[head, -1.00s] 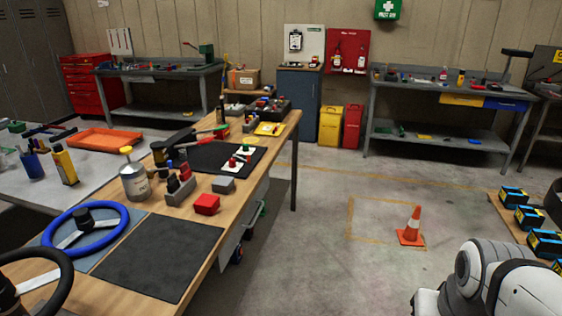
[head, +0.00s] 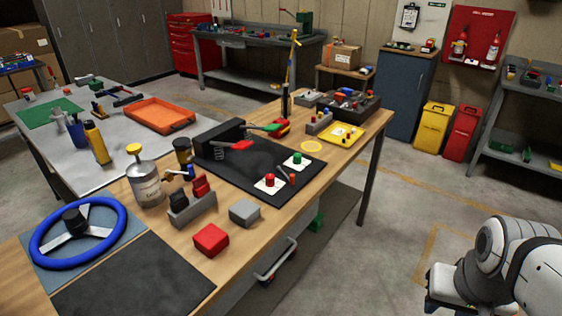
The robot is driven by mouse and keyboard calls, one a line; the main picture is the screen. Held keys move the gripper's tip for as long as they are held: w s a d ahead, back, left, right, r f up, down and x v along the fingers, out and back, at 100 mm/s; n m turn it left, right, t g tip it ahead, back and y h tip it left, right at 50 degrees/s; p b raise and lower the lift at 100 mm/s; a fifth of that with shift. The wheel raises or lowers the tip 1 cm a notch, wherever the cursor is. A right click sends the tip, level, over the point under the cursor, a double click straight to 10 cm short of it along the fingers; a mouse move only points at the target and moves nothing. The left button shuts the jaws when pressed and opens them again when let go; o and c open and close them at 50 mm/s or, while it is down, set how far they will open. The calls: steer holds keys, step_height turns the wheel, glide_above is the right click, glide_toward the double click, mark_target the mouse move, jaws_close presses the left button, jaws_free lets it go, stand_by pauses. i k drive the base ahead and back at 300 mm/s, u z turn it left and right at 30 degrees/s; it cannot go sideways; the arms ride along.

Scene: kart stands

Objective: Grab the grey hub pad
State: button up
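A small grey block (head: 245,211), which fits the grey hub pad, lies on the wooden bench (head: 180,252) near its right edge. A red block (head: 211,239) of similar shape lies just in front of it, with a small gap between them. A grey holder (head: 193,208) with red and dark parts stands to its left. The blue steering wheel (head: 77,232) with a dark hub lies at the bench's left. My white arm shows at the lower right, well away from the bench; its gripper is not in view.
A black mat (head: 262,165) with red and green buttons lies behind the grey block. A metal can (head: 145,180) with a yellow cap stands farther left. A dark mat (head: 135,280) covers the bench front. Floor between bench and my arm looks clear.

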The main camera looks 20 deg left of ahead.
mark_target(245, 212)
steer(key=u, duration=0.65)
steer(key=i, duration=1)
steer(key=u, duration=0.6)
steer(key=k, duration=0.9)
steer(key=u, duration=0.15)
steer(key=i, duration=0.9)
steer(key=z, duration=0.05)
